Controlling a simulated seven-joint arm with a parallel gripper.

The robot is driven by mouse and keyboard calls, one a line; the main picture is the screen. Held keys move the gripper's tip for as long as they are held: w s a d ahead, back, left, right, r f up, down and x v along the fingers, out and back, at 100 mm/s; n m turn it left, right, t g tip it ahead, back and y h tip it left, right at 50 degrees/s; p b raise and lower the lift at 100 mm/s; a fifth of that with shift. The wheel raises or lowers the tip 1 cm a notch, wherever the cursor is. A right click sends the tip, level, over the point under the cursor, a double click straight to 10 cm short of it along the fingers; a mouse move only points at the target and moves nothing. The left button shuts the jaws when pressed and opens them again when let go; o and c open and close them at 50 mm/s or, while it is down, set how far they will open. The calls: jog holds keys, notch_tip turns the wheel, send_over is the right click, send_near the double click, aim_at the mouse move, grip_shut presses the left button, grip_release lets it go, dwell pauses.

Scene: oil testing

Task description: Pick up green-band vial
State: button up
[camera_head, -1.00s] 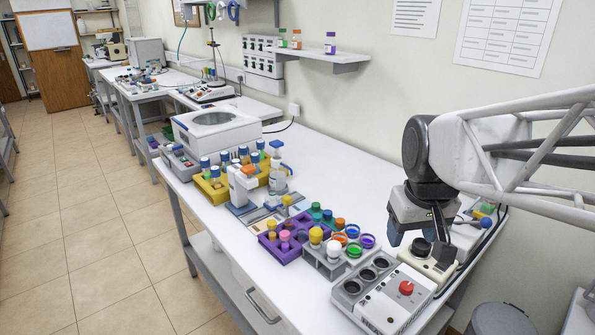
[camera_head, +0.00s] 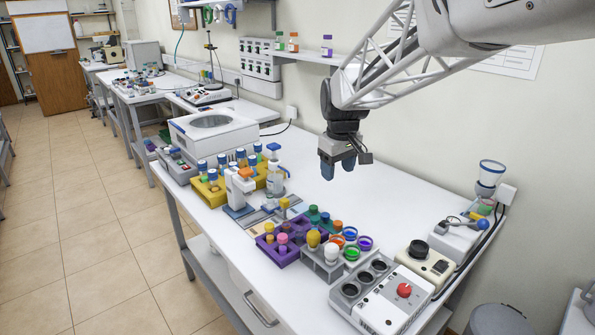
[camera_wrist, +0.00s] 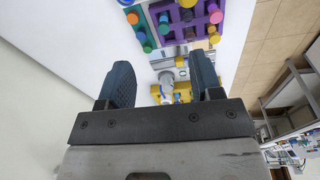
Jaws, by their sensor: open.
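My gripper (camera_head: 338,166) hangs open and empty above the back of the white bench, fingers pointing down. In the wrist view its two fingers (camera_wrist: 161,80) stand apart with nothing between them. A green-rimmed round top (camera_head: 351,252) shows among the coloured-rimmed tops at the front of the bench. Green-capped vials (camera_head: 314,212) stand at the back of the purple rack (camera_head: 284,254). I cannot tell which of these is the green-band vial. The purple rack also shows in the wrist view (camera_wrist: 174,33), beyond the fingertips.
A yellow rack (camera_head: 211,193) with blue-capped vials stands left of the purple rack. A grey box with a red knob (camera_head: 403,290) sits at the front right. A bottle shelf (camera_head: 300,54) is on the wall behind. The bench (camera_head: 400,205) below and right of my gripper is clear.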

jog(key=w+a+f+n, duration=0.2)
jog(key=w+a+f, duration=0.1)
jog(key=w+a, duration=0.3)
jog(key=w+a+f+n, duration=0.1)
jog(key=w+a+f, duration=0.3)
jog(key=w, duration=0.3)
jog(key=n+g, duration=0.1)
jog(key=n, duration=0.3)
send_over(270, 189)
jog(key=f, duration=0.9)
jog(key=shift+s+a+f, duration=0.15)
jog(key=shift+s+f, duration=0.1)
jog(key=shift+f, duration=0.05)
jog(key=shift+f, duration=1.3)
jog(key=shift+w+f, duration=0.15)
jog(key=shift+f, duration=1.15)
jog(key=shift+w+f, duration=0.1)
jog(key=shift+f, duration=1.2)
